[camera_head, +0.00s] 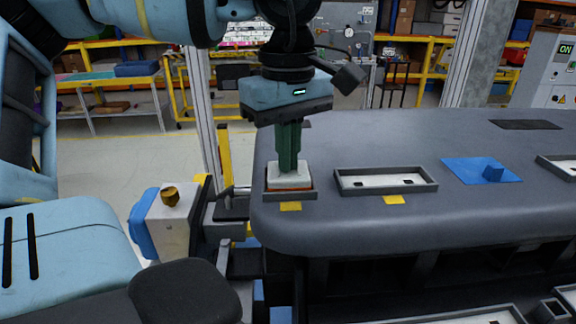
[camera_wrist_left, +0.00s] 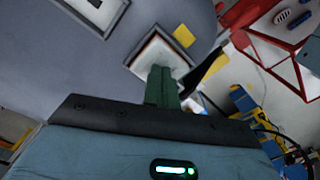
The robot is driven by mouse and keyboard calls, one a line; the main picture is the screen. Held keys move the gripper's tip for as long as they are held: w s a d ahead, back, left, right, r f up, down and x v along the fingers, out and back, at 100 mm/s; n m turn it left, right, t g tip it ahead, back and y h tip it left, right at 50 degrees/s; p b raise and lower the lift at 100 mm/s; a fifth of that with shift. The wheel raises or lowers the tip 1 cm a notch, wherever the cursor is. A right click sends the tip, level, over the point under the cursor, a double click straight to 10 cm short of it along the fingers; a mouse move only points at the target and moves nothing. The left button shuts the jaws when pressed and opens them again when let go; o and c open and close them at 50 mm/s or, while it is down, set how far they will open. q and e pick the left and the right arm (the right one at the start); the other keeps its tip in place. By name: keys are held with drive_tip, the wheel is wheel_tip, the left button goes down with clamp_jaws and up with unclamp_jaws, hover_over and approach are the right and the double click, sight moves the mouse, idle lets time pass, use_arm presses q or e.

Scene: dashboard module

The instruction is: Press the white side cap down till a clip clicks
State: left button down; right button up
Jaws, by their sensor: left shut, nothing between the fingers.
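The white side cap (camera_head: 290,181) sits in a small grey-framed recess at the left end of the dark dashboard module (camera_head: 370,140). An orange-brown edge shows under its front side. My left gripper (camera_head: 289,167) points straight down with its green fingers together and nothing between them. The fingertips are at the top of the cap and appear to touch it. In the left wrist view the cap (camera_wrist_left: 160,50) shows past the shut fingers (camera_wrist_left: 162,75), which hide part of it. I cannot tell whether the cap is fully seated. My right gripper is not in view.
A grey-framed tray (camera_head: 425,185) with a white inside is right of the cap. Yellow tabs (camera_head: 291,206) mark the front edge. A metal post (camera_head: 205,110) stands behind the dashboard's left end.

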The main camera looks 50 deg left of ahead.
use_arm(q)
drive_tip(key=shift+f, duration=0.25)
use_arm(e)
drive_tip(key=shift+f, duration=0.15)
use_arm(q)
drive_tip(key=shift+f, duration=0.1)
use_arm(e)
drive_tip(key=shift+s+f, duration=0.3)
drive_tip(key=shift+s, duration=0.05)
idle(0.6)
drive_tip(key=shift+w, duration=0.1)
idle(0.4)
